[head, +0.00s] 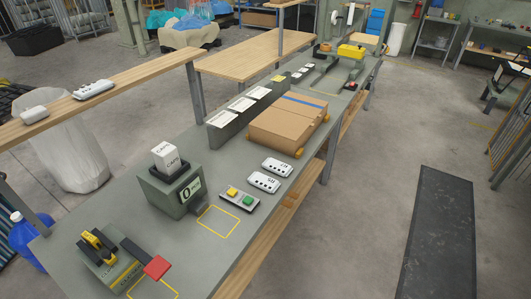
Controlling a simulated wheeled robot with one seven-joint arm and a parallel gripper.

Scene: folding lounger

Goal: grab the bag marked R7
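Two small white packs with dark dots and short black labels lie side by side on the grey bench top (228,269), in front of a cardboard box. The labels are tiny and look upside down. The farther pack (277,167) seems to read R7. The nearer pack (264,182) seems to read R5 or similar, so I cannot be sure of either marking. The two packs are close together with a narrow gap. My gripper is not in view.
The cardboard box (287,121) stands just behind the packs. A dark floor mat (438,230) lies right of the bench, with clear floor between.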

